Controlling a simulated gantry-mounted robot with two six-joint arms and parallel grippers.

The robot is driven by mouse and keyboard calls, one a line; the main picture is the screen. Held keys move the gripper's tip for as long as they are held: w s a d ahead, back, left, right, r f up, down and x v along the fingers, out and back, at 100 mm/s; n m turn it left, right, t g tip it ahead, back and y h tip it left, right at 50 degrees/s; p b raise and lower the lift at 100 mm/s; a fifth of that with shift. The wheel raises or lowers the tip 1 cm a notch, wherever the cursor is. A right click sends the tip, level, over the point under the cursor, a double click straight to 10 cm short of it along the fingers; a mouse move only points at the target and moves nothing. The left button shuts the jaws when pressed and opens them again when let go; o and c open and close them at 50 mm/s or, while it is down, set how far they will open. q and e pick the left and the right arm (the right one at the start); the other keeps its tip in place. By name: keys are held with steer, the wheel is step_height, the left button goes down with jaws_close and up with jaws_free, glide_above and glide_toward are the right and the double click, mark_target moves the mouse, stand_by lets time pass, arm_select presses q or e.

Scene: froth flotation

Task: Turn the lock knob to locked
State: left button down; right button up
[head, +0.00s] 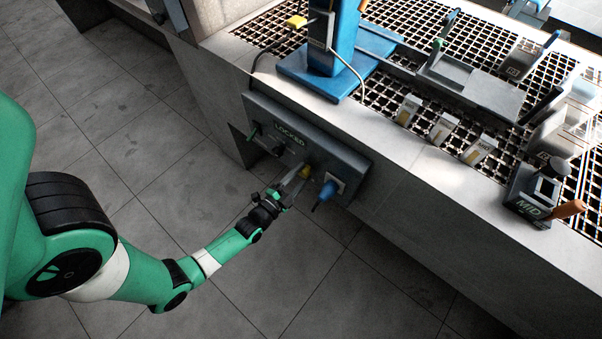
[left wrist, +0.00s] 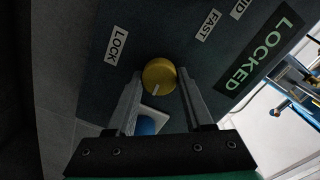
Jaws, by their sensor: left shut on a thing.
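The yellow lock knob (head: 304,171) is on the front of a dark grey panel (head: 345,166) mounted on the bench's front face. In the left wrist view the knob (left wrist: 159,75) is round, with a white pointer line at its lower left, near the LOCK label (left wrist: 116,46). A lit display (head: 290,134) on the panel reads LOCKED; it also shows in the left wrist view (left wrist: 262,58). My left gripper (head: 299,178) reaches the panel from the front, its two fingers on either side of the knob and shut on it. My right gripper is not in view.
Above, the bench grating carries a blue stand (head: 333,45). Open tiled floor lies in front.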

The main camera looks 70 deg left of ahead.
arm_select(q)
steer(key=shift+m, duration=0.5)
steer(key=shift+c, duration=1.4)
jaws_free()
steer(key=p+v, duration=0.3)
steer(key=v, duration=0.8)
steer(key=shift+s+d, duration=0.2)
steer(key=shift+s, duration=0.1)
